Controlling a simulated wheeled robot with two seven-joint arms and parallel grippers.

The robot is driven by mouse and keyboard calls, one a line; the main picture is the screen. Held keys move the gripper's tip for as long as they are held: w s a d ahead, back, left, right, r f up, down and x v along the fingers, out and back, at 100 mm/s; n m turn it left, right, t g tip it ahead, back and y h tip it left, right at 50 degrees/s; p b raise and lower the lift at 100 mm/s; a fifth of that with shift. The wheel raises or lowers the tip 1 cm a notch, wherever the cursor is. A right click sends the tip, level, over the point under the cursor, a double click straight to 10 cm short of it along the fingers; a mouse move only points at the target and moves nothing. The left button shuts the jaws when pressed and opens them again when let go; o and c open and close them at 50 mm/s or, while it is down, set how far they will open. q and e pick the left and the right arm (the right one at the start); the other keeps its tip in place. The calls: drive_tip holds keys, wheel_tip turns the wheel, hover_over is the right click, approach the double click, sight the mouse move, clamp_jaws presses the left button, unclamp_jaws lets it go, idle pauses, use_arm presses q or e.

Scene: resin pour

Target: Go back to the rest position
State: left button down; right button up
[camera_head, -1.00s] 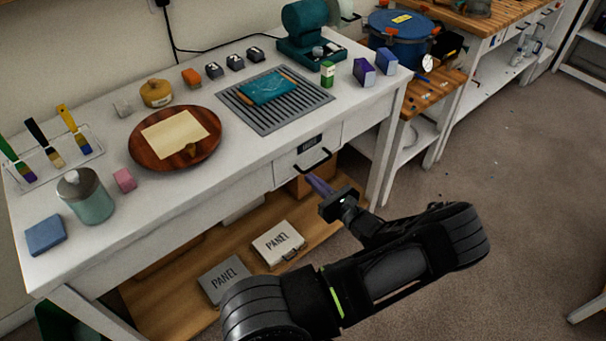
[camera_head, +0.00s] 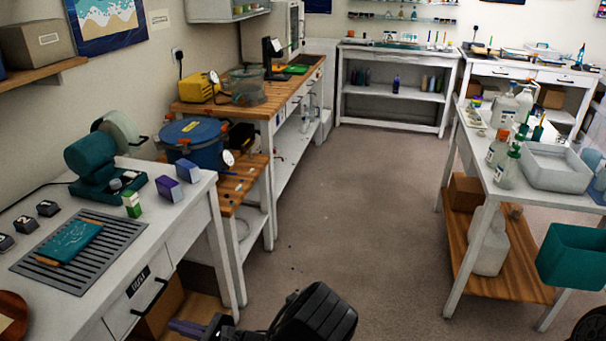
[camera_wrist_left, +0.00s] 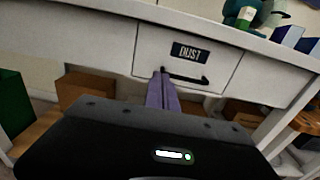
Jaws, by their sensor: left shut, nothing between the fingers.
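My left gripper (camera_head: 186,326) shows at the bottom of the head view, in front of the white table's drawer. Its purple fingers are together with nothing between them. In the left wrist view the shut fingers (camera_wrist_left: 162,90) point at the drawer labelled DUST (camera_wrist_left: 180,60), just below and left of its dark handle (camera_wrist_left: 188,79). I cannot tell whether they touch the drawer. The drawer (camera_head: 140,300) looks closed. My right gripper is not in view.
The white table (camera_head: 190,212) at left holds a grey slatted grille (camera_head: 40,268) and a teal machine (camera_head: 95,160). A blue pot (camera_head: 193,140) stands beyond it. A white bench (camera_head: 470,150) with bottles stands at right. The floor between is clear.

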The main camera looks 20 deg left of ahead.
use_arm(q)
drive_tip(key=s+d+f+n+g+h, duration=0.2)
drive_tip(key=s+d+f+h, duration=0.15)
drive_tip(key=s+f, duration=0.35)
drive_tip(key=s+d+f+n+g+h, duration=0.2)
drive_tip(key=s+f+g+h, duration=0.15)
drive_tip(key=s+f, duration=0.3)
drive_tip(key=s+d+f+n+h, duration=0.45)
drive_tip(key=s+d+h, duration=0.2)
drive_tip(key=d, duration=0.35)
drive_tip(key=d+n+t+h, duration=0.3)
drive_tip(key=d+n+h, duration=0.35)
drive_tip(key=d, duration=1.25)
drive_tip(key=w+d+r+n+t+h, duration=0.2)
drive_tip(key=w+d+r+n+t, duration=0.1)
drive_tip(key=w+n, duration=0.1)
drive_tip(key=shift+w+d+r+t, duration=0.2)
drive_tip(key=shift+w+d+t, duration=0.15)
drive_tip(key=shift+w, duration=0.5)
